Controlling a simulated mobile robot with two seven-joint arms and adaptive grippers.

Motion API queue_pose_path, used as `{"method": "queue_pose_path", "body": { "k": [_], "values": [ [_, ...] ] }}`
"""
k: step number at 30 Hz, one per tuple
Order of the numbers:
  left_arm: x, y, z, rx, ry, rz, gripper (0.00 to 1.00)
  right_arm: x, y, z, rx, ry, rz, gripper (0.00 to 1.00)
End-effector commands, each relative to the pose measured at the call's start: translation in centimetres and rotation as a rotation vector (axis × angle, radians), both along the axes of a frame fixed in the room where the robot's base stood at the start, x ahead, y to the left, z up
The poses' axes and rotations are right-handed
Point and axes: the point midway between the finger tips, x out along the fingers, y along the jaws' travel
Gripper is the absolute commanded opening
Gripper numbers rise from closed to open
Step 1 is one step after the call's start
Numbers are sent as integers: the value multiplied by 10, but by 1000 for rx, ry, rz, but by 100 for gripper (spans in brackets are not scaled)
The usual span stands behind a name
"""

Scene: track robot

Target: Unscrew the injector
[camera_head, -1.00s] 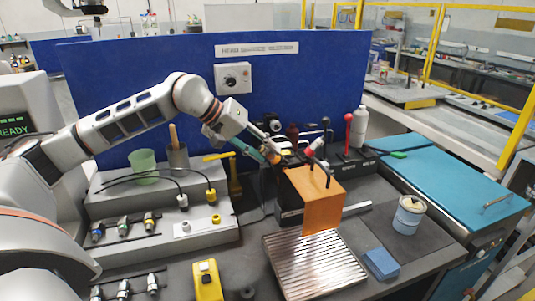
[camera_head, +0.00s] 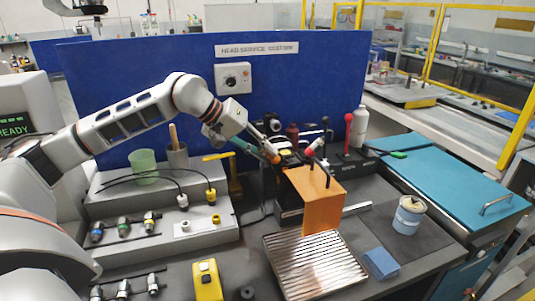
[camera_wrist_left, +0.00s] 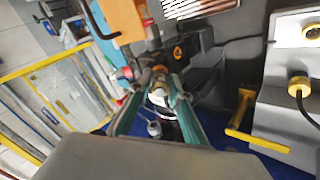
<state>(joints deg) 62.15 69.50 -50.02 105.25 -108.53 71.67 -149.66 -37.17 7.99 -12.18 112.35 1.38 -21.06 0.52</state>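My left gripper (camera_head: 278,152) reaches in from the left to the far left edge of the orange block (camera_head: 322,205). In the left wrist view its two teal fingers (camera_wrist_left: 160,98) stand on either side of a small whitish and gold fitting (camera_wrist_left: 158,88), which may be the injector. There is a gap between the fingers around it, but whether they press on it is unclear. The orange block also shows in the left wrist view (camera_wrist_left: 122,20). The fitting's lower part is hidden. My right gripper is not in view.
Several coloured connectors (camera_head: 123,229) lie on the stepped grey rack at left. A ribbed metal tray (camera_head: 312,268) lies in front of the block. A yellow device (camera_head: 207,281), blue pad (camera_head: 381,263) and tin (camera_head: 408,215) stand nearby. The blue panel (camera_head: 320,85) closes the back.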

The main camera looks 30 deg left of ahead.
Motion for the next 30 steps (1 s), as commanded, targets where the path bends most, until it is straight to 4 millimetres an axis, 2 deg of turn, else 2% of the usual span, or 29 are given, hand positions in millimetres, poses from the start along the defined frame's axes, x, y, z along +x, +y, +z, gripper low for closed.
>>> {"method": "queue_pose_path", "body": {
  "k": [11,30],
  "values": [
    [0,0,0,-38,31,48,0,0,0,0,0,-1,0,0],
    [0,0,0,-472,403,621,0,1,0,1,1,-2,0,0]
  ]
}}
